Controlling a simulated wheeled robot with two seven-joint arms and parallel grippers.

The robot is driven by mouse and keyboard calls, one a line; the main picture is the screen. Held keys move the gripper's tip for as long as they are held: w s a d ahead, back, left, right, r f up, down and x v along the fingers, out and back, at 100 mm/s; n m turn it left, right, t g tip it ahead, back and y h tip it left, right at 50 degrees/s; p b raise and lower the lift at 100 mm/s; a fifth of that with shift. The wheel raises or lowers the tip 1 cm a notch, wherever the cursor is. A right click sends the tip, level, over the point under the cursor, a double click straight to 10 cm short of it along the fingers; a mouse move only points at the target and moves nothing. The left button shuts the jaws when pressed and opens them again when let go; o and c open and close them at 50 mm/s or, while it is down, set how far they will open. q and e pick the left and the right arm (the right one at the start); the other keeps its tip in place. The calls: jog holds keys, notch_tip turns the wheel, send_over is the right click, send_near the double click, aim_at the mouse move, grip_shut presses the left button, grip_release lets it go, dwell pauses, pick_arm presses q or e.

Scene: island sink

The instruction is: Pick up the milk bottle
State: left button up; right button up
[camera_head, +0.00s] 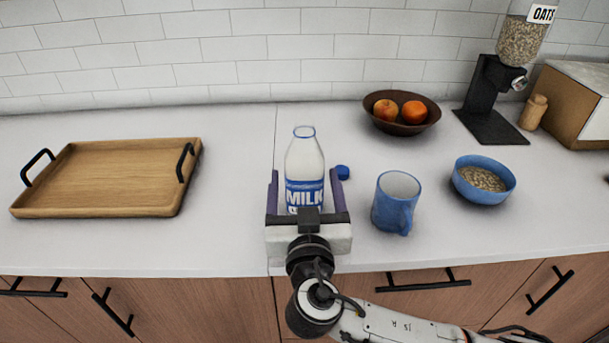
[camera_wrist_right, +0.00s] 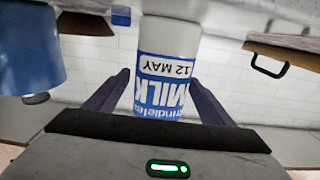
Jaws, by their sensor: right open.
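The milk bottle (camera_head: 304,161) stands upright on the white counter in the head view, with a blue-and-white label and an uncapped, blue-rimmed mouth. My right gripper (camera_head: 307,185) comes from the front, open, with one finger on either side of the bottle's lower part. In the right wrist view the bottle (camera_wrist_right: 168,65) appears upside down between the two fingertips of the gripper (camera_wrist_right: 161,92), with a gap visible at each side. The gripper's palm hides the bottle's base in the head view. My left gripper is not in view.
A blue mug (camera_head: 396,203) stands close to the right of the gripper. A blue cap (camera_head: 342,172) lies just right of the bottle. A blue bowl of oats (camera_head: 484,181) and a fruit bowl (camera_head: 401,112) are farther right. A wooden tray (camera_head: 108,178) lies left, with clear counter between.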

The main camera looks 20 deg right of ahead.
jog(key=shift+w, duration=0.1)
jog(key=shift+c, duration=0.2)
jog(key=c, duration=1.1)
jog(key=shift+r, duration=0.1)
